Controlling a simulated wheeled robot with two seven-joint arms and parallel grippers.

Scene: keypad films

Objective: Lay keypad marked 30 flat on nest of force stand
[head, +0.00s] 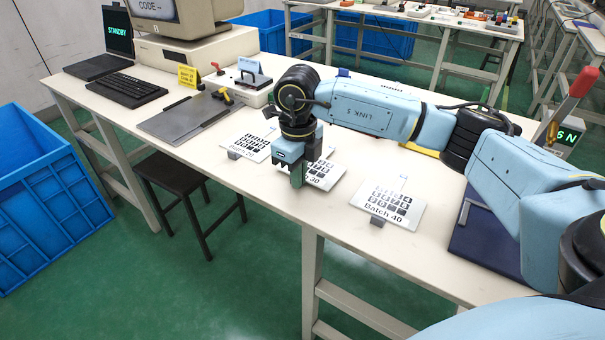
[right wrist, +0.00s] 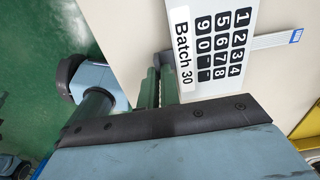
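The keypad marked 30 (head: 325,175) is a white plate with dark keys on the bench, partly hidden behind my right gripper (head: 297,178). It shows more clearly in the right wrist view (right wrist: 212,45), its label toward the gripper. My right gripper points down at the keypad's near edge. Its two green fingers (right wrist: 158,88) stand close together beside a small grey tab there; whether they press on it cannot be told. The force stand, at the right, shows a dark blue base (head: 487,236), a red-tipped lever and a green readout. My left gripper is not in view.
Keypads marked 20 (head: 250,144) and 40 (head: 389,203) lie either side of the keypad marked 30. A grey plate (head: 185,118), keyboard and old computer occupy the bench's left. A stool (head: 188,178) and blue bin (head: 40,200) stand on the floor.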

